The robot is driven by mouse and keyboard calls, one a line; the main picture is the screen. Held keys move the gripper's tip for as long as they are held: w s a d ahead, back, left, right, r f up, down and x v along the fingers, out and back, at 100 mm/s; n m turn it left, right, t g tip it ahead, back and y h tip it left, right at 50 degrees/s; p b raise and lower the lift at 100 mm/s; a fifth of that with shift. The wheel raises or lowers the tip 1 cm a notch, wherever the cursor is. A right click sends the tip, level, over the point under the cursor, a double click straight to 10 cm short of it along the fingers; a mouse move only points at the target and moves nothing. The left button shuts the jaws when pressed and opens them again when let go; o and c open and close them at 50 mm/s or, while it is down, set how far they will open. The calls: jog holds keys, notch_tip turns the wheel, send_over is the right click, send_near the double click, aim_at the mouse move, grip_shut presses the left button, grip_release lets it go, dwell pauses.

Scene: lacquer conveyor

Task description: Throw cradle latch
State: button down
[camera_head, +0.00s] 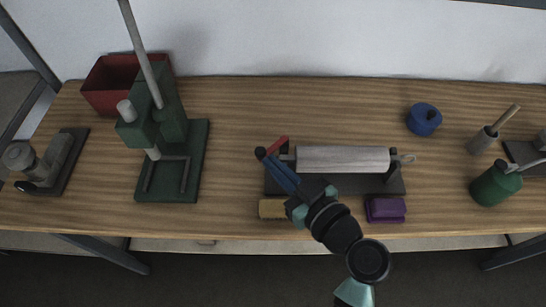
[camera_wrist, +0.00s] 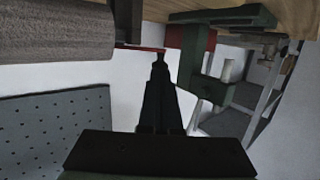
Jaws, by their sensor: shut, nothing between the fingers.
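The cradle (camera_head: 335,184) is a dark base on the wooden bench, with a pale grey roller (camera_head: 342,158) lying across it. A red latch lever (camera_head: 277,145) stands at the cradle's left end; it also shows as a thin red bar in the wrist view (camera_wrist: 140,48). My gripper (camera_head: 265,158) is shut and empty, with its tips close beside the lever's near end. In the wrist view, the fingertips (camera_wrist: 160,60) overlap the bar's right end; I cannot tell whether they touch it. The roller's end fills the wrist view's upper left (camera_wrist: 60,45).
A green press (camera_head: 195,150) and a red bin (camera_head: 105,88) stand to the left. A yellow block (camera_head: 272,208) and a purple block (camera_head: 385,209) lie near the front edge. A blue round item (camera_head: 424,119) and a green can (camera_head: 494,185) are to the right.

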aim_at(256, 151)
jog(key=shift+w+a+f, duration=0.1)
jog(key=shift+w+a, duration=0.2)
jog(key=shift+w, duration=0.1)
jog(key=shift+a, duration=0.1)
jog(key=shift+a+m+t+h, duration=0.2)
jog(key=shift+m+t+h, duration=0.1)
jog(key=shift+m+h, duration=0.15)
jog(key=shift+w+a+m+t+h+p, duration=0.15)
jog(key=shift+a+m+t+h+p, duration=0.15)
jog(key=shift+a+m+h, duration=0.25)
jog(key=shift+w+a+m+t+h+p, duration=0.15)
jog(key=shift+a+m+t+h, duration=0.2)
jog(key=shift+h, duration=0.35)
jog(key=shift+w+a+m+t+h+p, duration=0.2)
jog(key=shift+w+a+m+h+p, duration=0.2)
jog(key=shift+m+h, duration=0.2)
jog(key=shift+w+a+m+t+h+p, duration=0.15)
jog(key=shift+w+a+m+h+p, duration=0.2)
jog(key=shift+h, duration=0.35)
jog(key=shift+w, duration=0.1)
